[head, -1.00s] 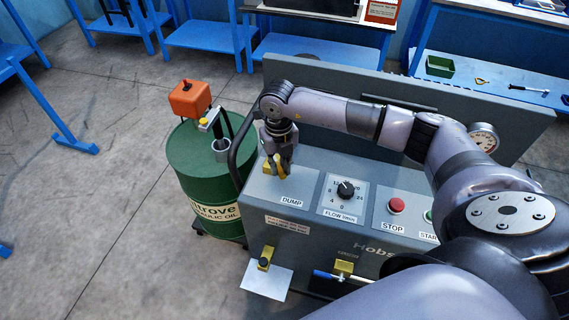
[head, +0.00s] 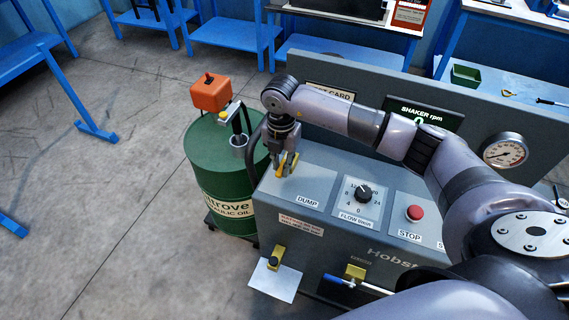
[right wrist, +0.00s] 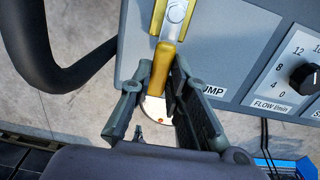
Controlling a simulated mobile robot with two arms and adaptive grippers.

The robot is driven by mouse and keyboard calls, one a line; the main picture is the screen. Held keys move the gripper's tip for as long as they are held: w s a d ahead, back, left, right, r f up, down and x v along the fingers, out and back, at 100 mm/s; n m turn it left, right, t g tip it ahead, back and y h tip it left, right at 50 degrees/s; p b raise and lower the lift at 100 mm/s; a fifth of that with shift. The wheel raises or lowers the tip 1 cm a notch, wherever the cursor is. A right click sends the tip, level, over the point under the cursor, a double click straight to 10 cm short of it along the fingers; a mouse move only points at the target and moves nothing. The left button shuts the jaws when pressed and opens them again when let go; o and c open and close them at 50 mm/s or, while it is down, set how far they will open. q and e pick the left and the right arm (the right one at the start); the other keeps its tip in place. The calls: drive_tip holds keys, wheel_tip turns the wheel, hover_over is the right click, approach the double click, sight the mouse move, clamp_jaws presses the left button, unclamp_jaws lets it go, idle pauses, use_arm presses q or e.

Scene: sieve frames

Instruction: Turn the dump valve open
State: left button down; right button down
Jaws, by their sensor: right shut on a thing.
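The dump valve has a yellow handle (head: 281,170) on the grey console top, left of the DUMP label (head: 308,202). My right gripper (head: 288,160) reaches down over it from above. In the right wrist view the yellow lever (right wrist: 163,68) runs down from a metal bolt (right wrist: 177,12) on a yellow bracket and tilts slightly. The fingers of my right gripper (right wrist: 160,92) stand on both sides of the lever and are shut on it. The gripper hides part of the valve in the head view. My left gripper is not in view.
The flow knob (head: 363,194) and red STOP button (head: 414,213) sit right of the valve. A green oil drum (head: 210,160) with an orange box (head: 211,94) stands close left of the console (head: 330,240). A dark curved rail (right wrist: 50,75) passes beside the gripper.

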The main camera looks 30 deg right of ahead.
sight(281, 167)
drive_tip(key=shift+w+r, duration=0.1)
drive_tip(key=shift+w, duration=0.05)
idle(0.3)
drive_tip(key=c, duration=1.5)
unclamp_jaws()
wheel_tip(281, 167, up, 12)
drive_tip(key=shift+f, duration=0.1)
drive_tip(key=shift+a, duration=0.15)
